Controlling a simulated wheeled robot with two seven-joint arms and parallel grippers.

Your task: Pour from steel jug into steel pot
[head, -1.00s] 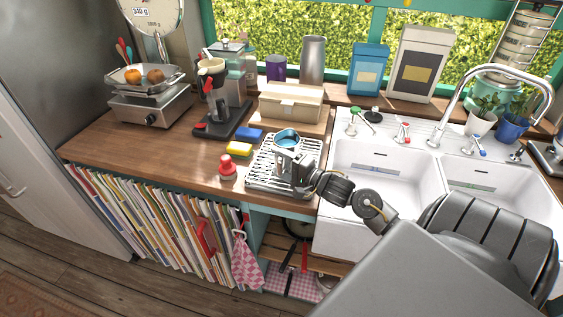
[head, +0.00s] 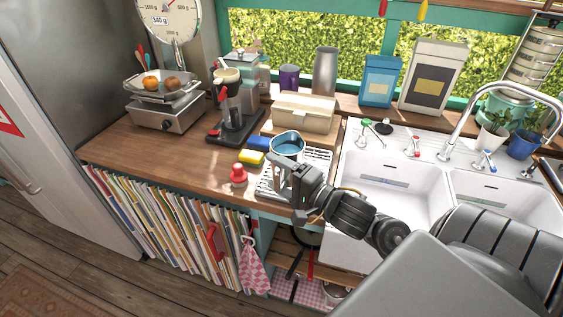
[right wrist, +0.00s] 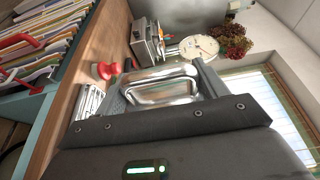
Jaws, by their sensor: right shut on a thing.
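The steel jug (head: 288,147) with blue liquid inside is held by my right gripper (head: 284,163) over the drying rack (head: 312,166) in the head view. It looks raised off the rack and roughly upright. In the right wrist view the jug's shiny metal wall (right wrist: 163,88) lies between the two fingers of the right gripper (right wrist: 165,92). I cannot clearly make out the steel pot. A metal vessel (head: 334,294) shows partly on the low shelf under the counter, and I cannot tell if it is that pot. My left gripper is out of view.
A coffee maker (head: 235,110) and a cream box (head: 305,113) stand behind. The double sink (head: 395,190) is right. The front-left counter is clear.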

